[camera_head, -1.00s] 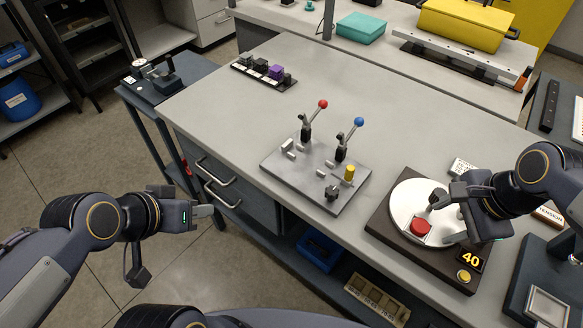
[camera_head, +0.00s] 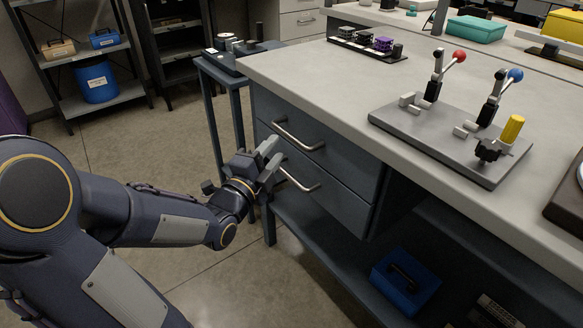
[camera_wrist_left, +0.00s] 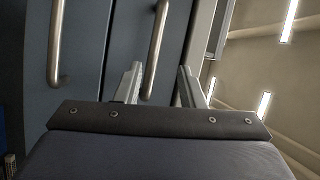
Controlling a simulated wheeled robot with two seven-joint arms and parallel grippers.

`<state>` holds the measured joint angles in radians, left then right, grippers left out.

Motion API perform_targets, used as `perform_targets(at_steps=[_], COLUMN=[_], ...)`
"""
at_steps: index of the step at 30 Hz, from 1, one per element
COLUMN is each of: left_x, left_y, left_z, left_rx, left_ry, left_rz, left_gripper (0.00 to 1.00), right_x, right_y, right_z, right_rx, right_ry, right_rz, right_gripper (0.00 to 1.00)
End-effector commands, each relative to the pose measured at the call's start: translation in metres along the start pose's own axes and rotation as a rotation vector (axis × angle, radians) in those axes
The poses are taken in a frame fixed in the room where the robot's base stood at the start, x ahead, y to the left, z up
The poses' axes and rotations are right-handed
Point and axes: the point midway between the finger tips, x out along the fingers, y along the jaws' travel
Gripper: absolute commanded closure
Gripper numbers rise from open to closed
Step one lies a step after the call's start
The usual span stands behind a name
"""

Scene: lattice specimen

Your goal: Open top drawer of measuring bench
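The measuring bench (camera_head: 430,180) has a dark blue-grey top drawer (camera_head: 340,160) with a silver bar handle (camera_head: 300,137). Below it is a second drawer (camera_head: 335,205) with a similar handle (camera_head: 299,178). Both drawers look shut. My left gripper (camera_head: 271,157) is open just in front of the drawer fronts, at their left end. In the left wrist view the two fingers (camera_wrist_left: 160,88) are apart, and the upper handle (camera_wrist_left: 157,45) runs down between them. The lower handle (camera_wrist_left: 57,40) is to the left. Contact cannot be told. My right gripper is out of view.
A small side table (camera_head: 222,75) stands left of the bench. On the bench top are a grey plate (camera_head: 430,135) with levers and a rack (camera_head: 365,45) of small blocks. A blue box (camera_head: 405,280) sits on the lower shelf. The floor before the drawers is clear.

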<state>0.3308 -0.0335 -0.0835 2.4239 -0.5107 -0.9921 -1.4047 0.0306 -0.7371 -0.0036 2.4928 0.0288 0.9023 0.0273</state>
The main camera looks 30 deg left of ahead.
Motion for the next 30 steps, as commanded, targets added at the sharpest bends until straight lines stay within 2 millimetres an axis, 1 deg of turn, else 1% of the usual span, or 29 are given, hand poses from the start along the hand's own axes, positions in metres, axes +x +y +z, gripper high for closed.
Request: perform_targets(at_steps=[1,3,5,8,11,18,21,25,30], left_x=[-0.001,0.0,0.0,0.006,0.02,0.058,0.069,0.076,0.077], left_y=[0.017,0.019,0.019,0.016,0.013,0.011,0.01,0.009,0.009], left_z=[0.003,0.003,0.003,0.002,0.001,-0.001,0.0,-0.001,-0.001], left_rx=[0.035,0.075,0.094,0.106,0.105,0.102,0.103,0.102,0.102], left_ry=[0.01,0.022,0.027,0.031,0.032,0.031,0.031,0.03,0.029], left_rz=[-0.025,-0.057,-0.074,-0.084,-0.085,-0.084,-0.083,-0.082,-0.082], left_gripper=[0.64,0.64,0.64,0.64,0.64,0.64,0.64,0.64,0.64], right_x=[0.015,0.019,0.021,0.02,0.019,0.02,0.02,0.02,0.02], right_y=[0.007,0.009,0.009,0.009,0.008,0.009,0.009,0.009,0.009], right_z=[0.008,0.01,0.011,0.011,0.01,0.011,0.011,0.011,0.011], right_rx=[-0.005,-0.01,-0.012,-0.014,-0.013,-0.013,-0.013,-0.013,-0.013], right_ry=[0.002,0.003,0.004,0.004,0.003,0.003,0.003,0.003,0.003], right_rz=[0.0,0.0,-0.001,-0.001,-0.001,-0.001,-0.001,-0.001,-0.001], right_gripper=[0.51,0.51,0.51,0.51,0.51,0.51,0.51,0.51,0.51])
